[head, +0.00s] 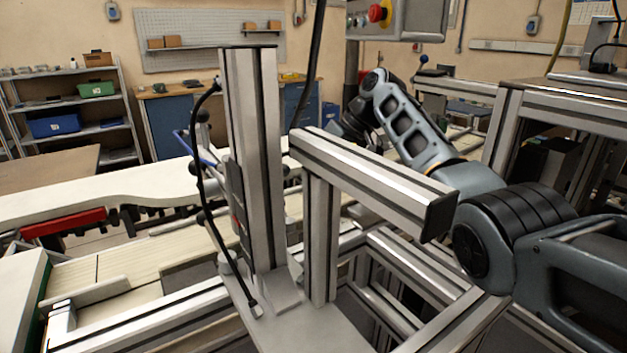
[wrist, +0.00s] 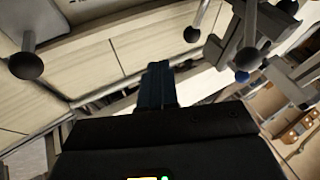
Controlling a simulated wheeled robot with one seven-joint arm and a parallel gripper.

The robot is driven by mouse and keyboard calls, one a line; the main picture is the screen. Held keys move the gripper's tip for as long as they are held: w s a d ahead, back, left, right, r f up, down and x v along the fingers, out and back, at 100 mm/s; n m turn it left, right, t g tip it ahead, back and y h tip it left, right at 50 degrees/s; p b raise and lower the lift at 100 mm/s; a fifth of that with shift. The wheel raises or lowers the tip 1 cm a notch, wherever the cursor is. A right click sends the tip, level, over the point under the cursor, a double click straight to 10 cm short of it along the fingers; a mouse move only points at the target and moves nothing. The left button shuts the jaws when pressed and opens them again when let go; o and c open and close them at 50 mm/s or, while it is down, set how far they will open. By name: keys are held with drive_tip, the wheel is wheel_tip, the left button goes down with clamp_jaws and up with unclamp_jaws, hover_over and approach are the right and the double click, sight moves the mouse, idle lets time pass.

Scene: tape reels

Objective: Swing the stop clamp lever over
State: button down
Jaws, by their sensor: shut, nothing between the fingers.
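In the wrist view my gripper (wrist: 158,72) is shut, its dark fingers together and empty. I cannot tell which is the stop clamp lever. The fingers appear apart from all of them. In the head view ball-ended parts (head: 203,116) and a blue bar (head: 190,147) show beside the upright column; my fingers are not distinguishable there.
The aluminium upright (head: 250,160) and horizontal beam (head: 370,180) stand between the head camera and part of my arm. A black cable (head: 199,190) loops down the upright's left side. A pale conveyor (head: 110,195) runs at left. A control box with a red button (head: 380,13) hangs above.

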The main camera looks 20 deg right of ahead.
drive_tip(key=v, duration=0.4)
drive_tip(key=s+a+f+n+t+y+p, duration=0.2)
drive_tip(key=s+a+n+p, duration=0.1)
drive_tip(key=s+n+p, duration=0.4)
drive_tip(key=shift+n, duration=0.3)
drive_tip(key=x, duration=0.3)
drive_tip(key=w+x, duration=0.1)
drive_tip(key=x, duration=0.2)
drive_tip(key=w+x, duration=0.1)
drive_tip(key=x, duration=0.3)
drive_tip(key=shift+d+r+p, duration=0.15)
drive_tip(key=shift+d+p, duration=0.2)
drive_tip(key=shift+d, duration=0.1)
